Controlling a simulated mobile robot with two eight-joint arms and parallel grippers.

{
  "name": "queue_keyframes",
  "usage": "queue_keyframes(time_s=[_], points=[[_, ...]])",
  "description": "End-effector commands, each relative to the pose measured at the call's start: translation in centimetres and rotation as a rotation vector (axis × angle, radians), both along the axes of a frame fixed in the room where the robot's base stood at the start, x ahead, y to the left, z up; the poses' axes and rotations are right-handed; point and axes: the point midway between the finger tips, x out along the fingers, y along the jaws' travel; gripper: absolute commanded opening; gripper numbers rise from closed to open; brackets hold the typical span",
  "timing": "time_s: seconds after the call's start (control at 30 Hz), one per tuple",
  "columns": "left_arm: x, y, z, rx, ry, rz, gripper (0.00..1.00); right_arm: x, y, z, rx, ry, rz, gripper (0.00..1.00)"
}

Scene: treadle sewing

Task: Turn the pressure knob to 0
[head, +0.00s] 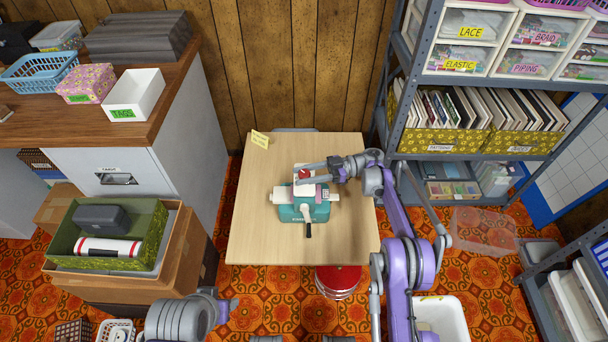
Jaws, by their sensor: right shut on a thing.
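A small machine with a teal body (312,214), a pale roller and a dark crank handle stands on the wooden table (255,240). A red knob (303,174) sits on the white upper part at its back. I take this to be the pressure knob; its scale and setting are too small to read. My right gripper (308,170) reaches in from the right and is shut on the red knob, partly hiding it. My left gripper (232,304) is low at the left, apart from the table; its fingers are too small to judge.
A yellow note (260,139) stands at the table's back left corner. A red round stool (338,279) is at the table's front edge. Cardboard boxes with a green tray (152,246) stand to the left, a metal shelf (408,85) to the right. The tabletop around the machine is clear.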

Motion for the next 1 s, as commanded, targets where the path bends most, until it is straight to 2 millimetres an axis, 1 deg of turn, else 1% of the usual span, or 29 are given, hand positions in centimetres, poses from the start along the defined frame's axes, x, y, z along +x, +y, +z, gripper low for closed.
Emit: queue_keyframes(time_s=[0.3, 0.83, 0.87, 1.0], points=[[0.01, 0.00, -0.02, 0.000, 0.000, 0.000, 0.50, -0.02, 0.03, -0.04, 0.000, -0.001, 0.063, 0.00], [0.00, 0.00, -0.02, 0.000, 0.000, 0.000, 0.50, -0.03, 0.05, -0.01, 0.000, -0.001, 0.075, 0.00], [0.01, 0.00, -0.02, 0.000, 0.000, 0.000, 0.50, -0.03, 0.05, -0.01, 0.000, -0.001, 0.075, 0.48], [0.01, 0.00, -0.02, 0.000, 0.000, 0.000, 0.50, -0.02, 0.05, -0.01, 0.000, -0.001, 0.074, 0.73]])
